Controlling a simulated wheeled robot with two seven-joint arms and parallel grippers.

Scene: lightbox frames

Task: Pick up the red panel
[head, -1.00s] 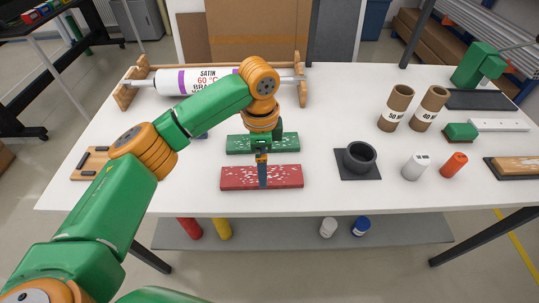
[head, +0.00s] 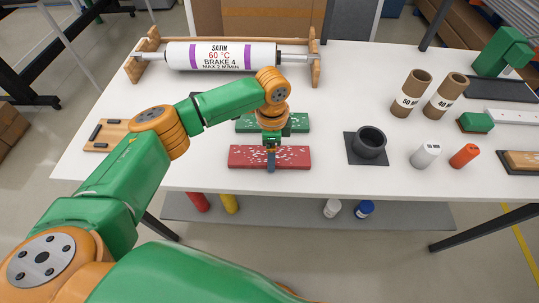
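The red panel (head: 245,157), a flat board with pale flecks, lies on the white table near its front edge. My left gripper (head: 271,164) points down at the middle of the red panel, with its blue-grey fingertip overlapping the panel's front edge. The fingers are seen edge-on, so their gap and any grip on the panel cannot be told. A similar green panel (head: 298,124) lies just behind the red one, partly hidden by my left wrist. My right gripper is not in view.
A black cup (head: 370,143) on a dark pad is right of the panel. A wooden board (head: 108,136) lies left.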

